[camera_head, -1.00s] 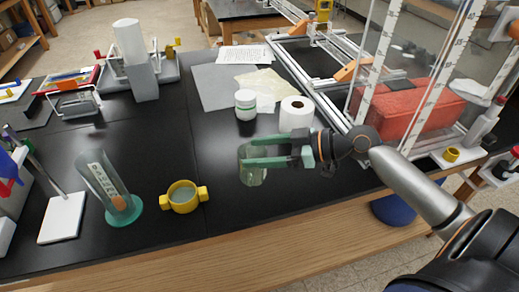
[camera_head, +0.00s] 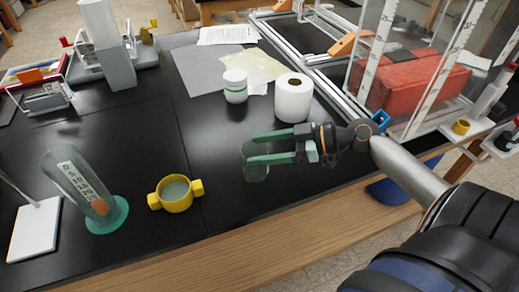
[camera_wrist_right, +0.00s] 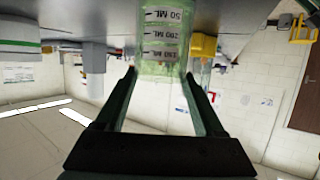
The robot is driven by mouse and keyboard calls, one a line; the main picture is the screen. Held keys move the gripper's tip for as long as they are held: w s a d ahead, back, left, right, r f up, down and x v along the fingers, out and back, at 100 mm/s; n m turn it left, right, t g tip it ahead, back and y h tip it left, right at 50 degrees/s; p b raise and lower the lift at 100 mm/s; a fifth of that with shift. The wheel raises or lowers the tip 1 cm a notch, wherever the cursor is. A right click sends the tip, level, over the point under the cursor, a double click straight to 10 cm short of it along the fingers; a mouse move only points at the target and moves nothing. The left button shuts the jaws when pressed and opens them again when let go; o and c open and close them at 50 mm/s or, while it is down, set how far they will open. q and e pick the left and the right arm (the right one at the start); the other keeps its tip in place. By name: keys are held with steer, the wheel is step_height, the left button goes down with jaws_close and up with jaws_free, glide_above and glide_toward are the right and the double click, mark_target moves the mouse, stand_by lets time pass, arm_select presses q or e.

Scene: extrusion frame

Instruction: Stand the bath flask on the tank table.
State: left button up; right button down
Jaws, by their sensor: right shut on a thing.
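The bath flask (camera_head: 256,174) is a small, clear greenish vessel over the front part of the black-topped table (camera_head: 225,190). My right gripper (camera_head: 250,152) is shut on it, with its green fingers pointing left across the flask. In the right wrist view the flask (camera_wrist_right: 162,40) shows black ML marks between the fingertips (camera_wrist_right: 160,75), with the scene upside down. I cannot tell whether its base touches the tabletop. My left gripper is in neither view.
A yellow two-handled cup (camera_head: 175,194) and a tilted glass cylinder (camera_head: 85,190) stand left of the flask. A white-lidded jar (camera_head: 235,86) and paper roll (camera_head: 293,98) stand behind. A clear tank (camera_head: 415,65) with a red block is at the right. Bare tabletop surrounds the flask.

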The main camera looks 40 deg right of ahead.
steer(key=shift+f, duration=0.15)
jaws_free()
steer(key=shift+s+d+r, duration=0.1)
steer(key=shift+r, duration=0.15)
steer(key=b+v, duration=0.1)
steer(key=v, duration=1)
steer(key=shift+s+d, duration=0.25)
steer(key=shift+d, duration=0.05)
steer(key=shift+r, duration=0.1)
